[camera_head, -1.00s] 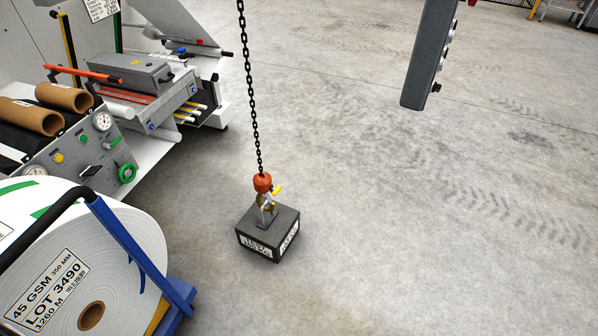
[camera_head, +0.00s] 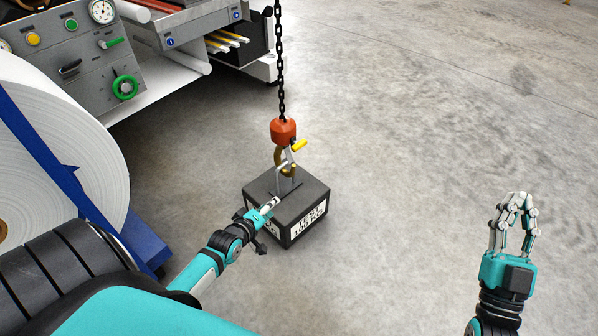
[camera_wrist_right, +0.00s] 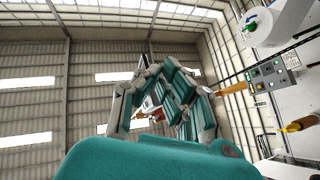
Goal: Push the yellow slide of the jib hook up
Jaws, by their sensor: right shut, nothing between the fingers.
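The orange hook block (camera_head: 283,131) hangs on a black chain. Below it are the brass-coloured hook (camera_head: 279,158) and the yellow slide (camera_head: 299,145), which sticks out to the right. The hook is at the lifting eye of a dark test weight (camera_head: 312,200) on the floor; their exact contact is too small to tell. My left gripper (camera_head: 271,205) is by the weight's near left top edge, below the slide and apart from it; its fingers show edge-on. My right gripper (camera_head: 517,199) is shut and empty, well right of the weight. Its fingers also show in the right wrist view (camera_wrist_right: 163,72).
A large white paper roll (camera_head: 75,130) with a blue stand is at the left. A grey machine panel (camera_head: 80,60) with gauges and green knobs is behind it. The chain (camera_head: 281,70) rises above the hook. The concrete floor to the right is clear.

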